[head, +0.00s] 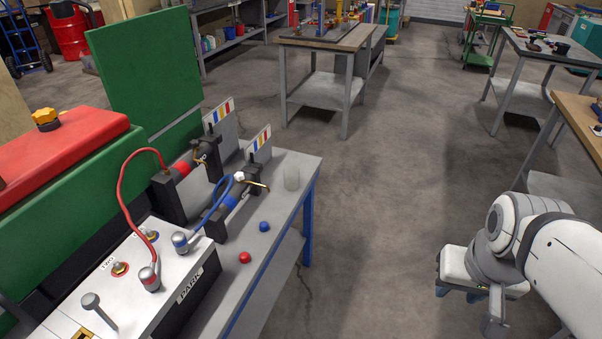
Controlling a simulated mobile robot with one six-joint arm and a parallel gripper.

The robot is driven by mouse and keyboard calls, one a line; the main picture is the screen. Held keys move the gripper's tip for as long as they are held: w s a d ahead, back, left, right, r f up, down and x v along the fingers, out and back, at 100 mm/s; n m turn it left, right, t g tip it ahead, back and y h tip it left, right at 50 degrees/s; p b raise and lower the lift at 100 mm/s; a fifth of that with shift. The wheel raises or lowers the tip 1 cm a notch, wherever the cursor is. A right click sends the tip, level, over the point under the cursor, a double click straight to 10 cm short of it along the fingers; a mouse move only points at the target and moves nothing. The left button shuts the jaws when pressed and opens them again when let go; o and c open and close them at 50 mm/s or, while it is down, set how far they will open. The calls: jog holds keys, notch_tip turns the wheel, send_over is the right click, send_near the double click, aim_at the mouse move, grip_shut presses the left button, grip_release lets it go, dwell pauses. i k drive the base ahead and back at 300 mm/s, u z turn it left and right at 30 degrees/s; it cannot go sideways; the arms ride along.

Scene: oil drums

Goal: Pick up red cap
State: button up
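The red cap (244,258) is a small round piece lying on the grey top of the workbench (285,178), near its right edge. A similar blue cap (264,226) lies just behind it, apart from it. My white arm comes in at the lower right, and what looks like my gripper (458,293) is at its end, low over the floor. It is well to the right of the bench and apart from both caps. Its fingertips are mostly hidden under its white body, so I cannot tell if it is open.
Floor between bench and arm is clear. Another table (562,110) stands at right.

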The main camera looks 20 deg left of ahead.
aim_at(243, 257)
jog(key=u, duration=0.4)
jog(key=i, duration=1)
jog(key=u, duration=0.8)
